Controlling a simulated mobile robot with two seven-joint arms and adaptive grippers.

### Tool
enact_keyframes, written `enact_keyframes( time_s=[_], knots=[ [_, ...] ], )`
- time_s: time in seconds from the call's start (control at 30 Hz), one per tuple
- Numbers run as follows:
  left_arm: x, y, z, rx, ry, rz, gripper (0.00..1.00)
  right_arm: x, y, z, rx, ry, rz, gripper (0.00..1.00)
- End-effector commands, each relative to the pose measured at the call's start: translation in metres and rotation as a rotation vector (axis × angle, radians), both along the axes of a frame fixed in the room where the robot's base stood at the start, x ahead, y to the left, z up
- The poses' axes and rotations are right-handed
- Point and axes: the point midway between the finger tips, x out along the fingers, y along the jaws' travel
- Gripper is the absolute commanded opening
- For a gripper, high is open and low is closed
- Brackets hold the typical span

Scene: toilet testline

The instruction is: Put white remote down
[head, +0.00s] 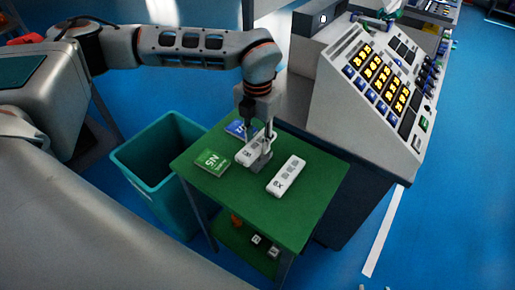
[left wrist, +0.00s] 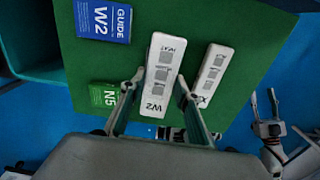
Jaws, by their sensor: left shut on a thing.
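My left gripper (head: 257,158) points down over the green table and is shut on a white remote (head: 250,148). In the left wrist view this remote (left wrist: 160,75) lies between the two fingers and reads "W2". Whether it touches the table top cannot be told. A second white remote (head: 286,176) lies on the table to the right of the gripper, apart from it; it also shows in the left wrist view (left wrist: 212,75). My right gripper (left wrist: 263,98) shows at the right of the left wrist view, fingers apart and empty.
The green table (head: 305,215) also bears a green N5 booklet (head: 212,162) and a blue W2 guide (head: 235,130). Its lower shelf (head: 232,238) holds small items. A teal bin (head: 150,160) stands at left, a control console (head: 345,100) behind right. The table's front right is bare.

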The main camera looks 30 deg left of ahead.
Motion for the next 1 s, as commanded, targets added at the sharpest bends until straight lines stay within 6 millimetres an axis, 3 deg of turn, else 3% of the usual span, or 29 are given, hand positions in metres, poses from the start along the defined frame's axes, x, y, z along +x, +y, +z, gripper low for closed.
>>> enact_keyframes(
  time_s=[0.3, 0.67, 0.7, 0.73, 0.77, 1.0],
  knots=[
    [-0.001, 0.000, -0.039, 0.000, 0.002, 0.000, 0.08, -0.001, 0.000, -0.002, 0.000, 0.001, -0.001, 0.40],
    [0.000, 0.000, -0.043, 0.000, 0.001, -0.001, 0.08, -0.001, 0.000, -0.003, 0.000, 0.002, -0.001, 0.40],
    [0.000, 0.000, -0.043, 0.000, 0.001, -0.001, 0.36, -0.001, 0.000, -0.003, 0.001, 0.002, -0.001, 0.40],
    [0.000, 0.000, -0.042, 0.000, 0.001, -0.001, 0.44, -0.001, 0.000, -0.003, 0.000, 0.002, -0.001, 0.40],
    [0.000, 0.000, -0.042, 0.000, 0.001, -0.001, 0.48, -0.001, 0.000, -0.003, 0.000, 0.002, -0.001, 0.40],
    [0.000, 0.000, -0.042, 0.000, 0.001, -0.001, 0.48, -0.001, 0.000, -0.003, 0.000, 0.002, -0.001, 0.40]
  ],
)
